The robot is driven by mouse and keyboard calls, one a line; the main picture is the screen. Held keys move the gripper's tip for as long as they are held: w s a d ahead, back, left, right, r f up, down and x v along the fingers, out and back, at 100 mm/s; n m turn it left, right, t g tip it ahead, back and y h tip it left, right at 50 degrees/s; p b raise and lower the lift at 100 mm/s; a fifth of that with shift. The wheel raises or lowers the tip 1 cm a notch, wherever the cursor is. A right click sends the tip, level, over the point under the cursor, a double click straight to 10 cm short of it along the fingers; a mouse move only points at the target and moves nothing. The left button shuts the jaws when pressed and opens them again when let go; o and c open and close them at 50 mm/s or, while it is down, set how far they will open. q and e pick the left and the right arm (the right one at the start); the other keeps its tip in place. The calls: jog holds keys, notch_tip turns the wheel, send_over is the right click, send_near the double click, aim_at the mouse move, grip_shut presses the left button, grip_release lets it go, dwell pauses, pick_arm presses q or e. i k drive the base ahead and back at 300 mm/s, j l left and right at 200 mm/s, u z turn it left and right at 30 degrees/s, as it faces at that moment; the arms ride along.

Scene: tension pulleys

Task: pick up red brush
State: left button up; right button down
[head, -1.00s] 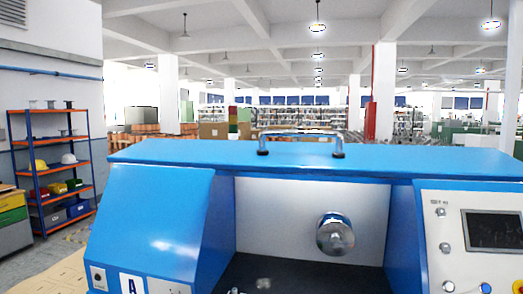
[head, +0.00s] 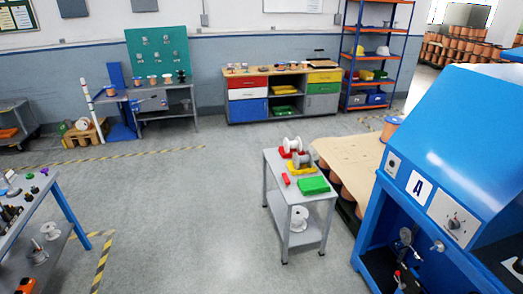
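A small red object (head: 286,179), possibly the red brush, lies on the left side of the top of a small grey cart (head: 272,193). It is too small to make out its bristles or handle. Next to it on the cart are a green block-like item (head: 313,185) and white and grey spools on red and yellow holders (head: 301,168). Neither of my grippers shows in the head view, so nothing is seen near the red object.
A blue machine marked A (head: 425,190) fills the right side. A tan-topped pallet (head: 350,160) stands between it and the cart. A blue-legged workbench (head: 62,205) is at lower left. Open grey floor (head: 190,220) lies left of the cart.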

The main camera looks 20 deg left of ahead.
aim_at(285, 178)
jog(key=u, duration=0.35)
jog(key=z, duration=1.35)
jog(key=u, duration=1.35)
jog(key=i+l+z, duration=0.15)
jog(key=i, duration=1.1)
jog(key=i+z, duration=0.1)
jog(key=i, duration=1.15)
jog(key=i+j+z, duration=0.15)
jog(key=i, duration=1.1)
